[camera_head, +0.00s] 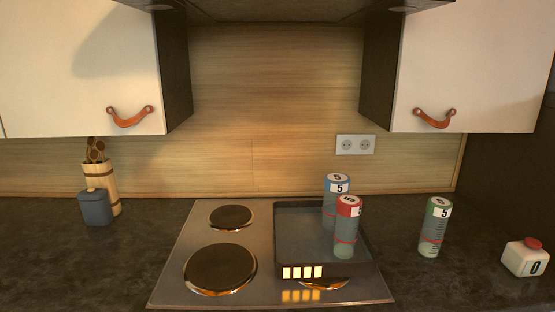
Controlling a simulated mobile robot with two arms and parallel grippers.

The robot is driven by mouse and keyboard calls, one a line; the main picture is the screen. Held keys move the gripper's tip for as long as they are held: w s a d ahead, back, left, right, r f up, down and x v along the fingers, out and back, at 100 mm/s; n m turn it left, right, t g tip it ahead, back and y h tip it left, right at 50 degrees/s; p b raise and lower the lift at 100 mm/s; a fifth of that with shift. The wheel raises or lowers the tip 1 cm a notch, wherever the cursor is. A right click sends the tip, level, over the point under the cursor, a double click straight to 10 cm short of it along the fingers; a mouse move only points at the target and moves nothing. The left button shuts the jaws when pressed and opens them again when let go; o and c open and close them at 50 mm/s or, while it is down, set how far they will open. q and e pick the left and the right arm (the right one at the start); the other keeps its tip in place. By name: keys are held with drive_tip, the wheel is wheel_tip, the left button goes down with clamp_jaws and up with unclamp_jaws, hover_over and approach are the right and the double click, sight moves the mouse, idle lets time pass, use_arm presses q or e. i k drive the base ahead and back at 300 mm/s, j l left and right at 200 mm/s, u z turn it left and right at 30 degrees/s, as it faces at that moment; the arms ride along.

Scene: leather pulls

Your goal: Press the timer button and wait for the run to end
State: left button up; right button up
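A small white box with a red button on top and a "0" on its front, the timer (525,258), stands on the dark counter at the far right. Three grey cylinders are marked "5". The blue-topped cylinder (330,216) and the red-topped cylinder (345,236) stand in a dark tray (292,250) with lit yellow bars on its front. The green-topped cylinder (431,238) stands on the counter between tray and timer. Neither of my grippers is in view.
The tray sits on the right part of a cooktop (175,285) with round burners. A utensil holder (110,190) and a grey jar (95,208) stand at left. White cabinets (75,70) with leather pulls hang above. The counter around the timer is clear.

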sight(532, 243)
drive_tip(key=z, duration=0.5)
drive_tip(key=k+z, duration=0.15)
drive_tip(key=z, duration=0.8)
drive_tip(key=k+l, duration=0.05)
drive_tip(key=l, duration=0.05)
